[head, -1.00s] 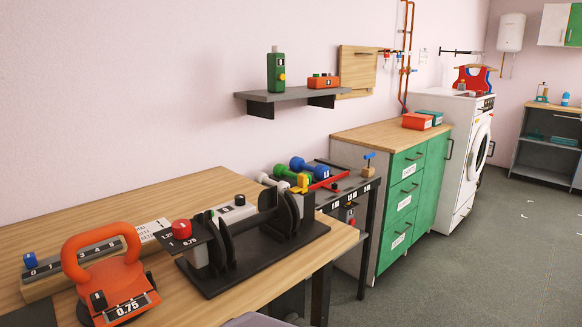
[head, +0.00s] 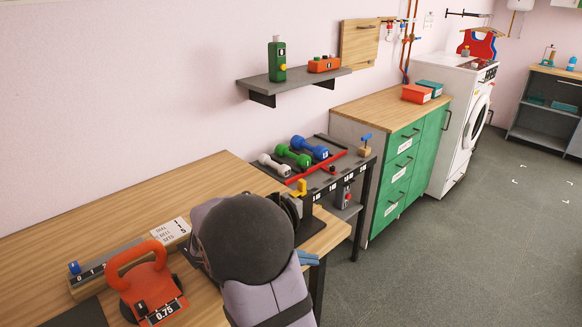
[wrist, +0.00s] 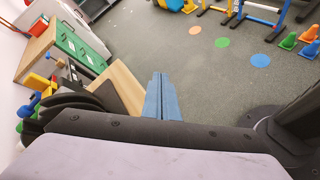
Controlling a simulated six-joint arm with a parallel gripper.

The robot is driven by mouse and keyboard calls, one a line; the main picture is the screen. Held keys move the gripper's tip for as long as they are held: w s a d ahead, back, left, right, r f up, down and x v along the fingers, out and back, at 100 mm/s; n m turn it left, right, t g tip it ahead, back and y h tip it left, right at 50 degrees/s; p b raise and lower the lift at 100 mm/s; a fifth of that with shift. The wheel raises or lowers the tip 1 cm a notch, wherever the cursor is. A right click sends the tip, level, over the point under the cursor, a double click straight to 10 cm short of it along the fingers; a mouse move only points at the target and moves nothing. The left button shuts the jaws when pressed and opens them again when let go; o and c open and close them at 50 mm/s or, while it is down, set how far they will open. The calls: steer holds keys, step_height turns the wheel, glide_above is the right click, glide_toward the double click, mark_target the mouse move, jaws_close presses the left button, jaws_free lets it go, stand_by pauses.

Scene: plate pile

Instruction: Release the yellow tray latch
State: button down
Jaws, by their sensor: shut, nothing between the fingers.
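My arm hides part of the area just below the latch. In the wrist view a yellow piece (wrist: 37,82), likely the latch, shows at the left near blue and green dumbbells. My gripper's blue fingers (head: 308,258) are to the right of my arm, nearer the camera than the latch and apart from it. In the wrist view the fingers (wrist: 162,98) lie together, with nothing between them.
White (head: 273,165), green (head: 292,156) and blue (head: 309,147) dumbbells lie on the tray. An orange kettlebell (head: 145,284) stands on the wooden table (head: 120,215). A green cabinet (head: 398,170) stands behind.

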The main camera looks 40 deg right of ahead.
steer(key=w+a+r+n+t+h+p, duration=0.1)
steer(key=w+a+r+n+t+p, duration=0.2)
steer(key=w+r+n+p, duration=0.8)
steer(key=w+r+t+p, duration=0.1)
steer(key=w+r+p, duration=0.1)
steer(key=w+r, duration=0.1)
steer(key=shift+w+r, duration=0.35)
steer(key=shift+w, duration=0.35)
steer(key=p, duration=0.4)
glide_toward(300, 184)
steer(key=f, duration=0.1)
steer(key=d+f, duration=0.1)
steer(key=f, duration=0.1)
steer(key=shift+s+d, duration=0.2)
steer(key=shift+d, duration=0.05)
steer(key=shift+d+r+p, duration=0.1)
steer(key=shift+d+p, duration=0.45)
steer(key=shift+d, duration=0.55)
steer(key=shift+d+p, duration=0.3)
steer(key=shift+d, duration=0.45)
